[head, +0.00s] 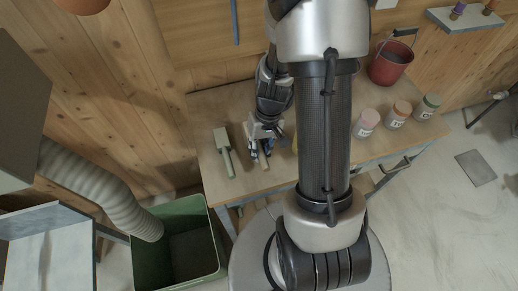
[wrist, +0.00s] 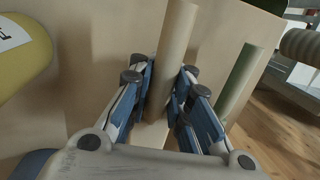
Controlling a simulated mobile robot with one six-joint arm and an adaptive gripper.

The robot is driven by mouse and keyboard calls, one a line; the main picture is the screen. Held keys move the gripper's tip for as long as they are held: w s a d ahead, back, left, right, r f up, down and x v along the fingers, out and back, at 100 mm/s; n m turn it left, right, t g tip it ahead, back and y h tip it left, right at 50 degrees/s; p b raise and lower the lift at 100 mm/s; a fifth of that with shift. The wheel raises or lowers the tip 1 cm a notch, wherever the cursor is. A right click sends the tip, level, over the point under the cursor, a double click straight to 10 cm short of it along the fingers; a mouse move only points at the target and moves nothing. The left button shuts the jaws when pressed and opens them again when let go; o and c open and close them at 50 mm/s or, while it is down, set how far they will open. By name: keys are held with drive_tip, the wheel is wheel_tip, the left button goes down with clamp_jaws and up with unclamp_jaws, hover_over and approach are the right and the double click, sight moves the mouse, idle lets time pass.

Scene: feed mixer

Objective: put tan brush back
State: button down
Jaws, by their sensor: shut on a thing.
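The tan brush (wrist: 176,38) is between the fingers of my gripper (wrist: 160,98) in the wrist view, its handle pointing up and away in that picture. In the head view my gripper (head: 263,148) is low over the wooden table, and only a bit of the tan brush (head: 264,163) shows below the fingers. My gripper is shut on its handle. The brush head is mostly hidden by the fingers. I cannot tell whether the brush touches the table.
A green brush (head: 224,152) lies on the table (head: 205,118) just left of my gripper. Several labelled jars, including a pink-lidded one (head: 367,122), and a red bucket (head: 390,63) stand on the right. A green bin (head: 150,262) stands lower left. A yellow jar (wrist: 22,58) is close in the wrist view.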

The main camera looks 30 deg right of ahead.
drive_tip(key=shift+f, duration=0.45)
drive_tip(key=shift+f+b, duration=0.6)
drive_tip(key=shift+b, duration=0.15)
drive_tip(key=c, duration=1.4)
unclamp_jaws()
drive_tip(key=v, duration=1.2)
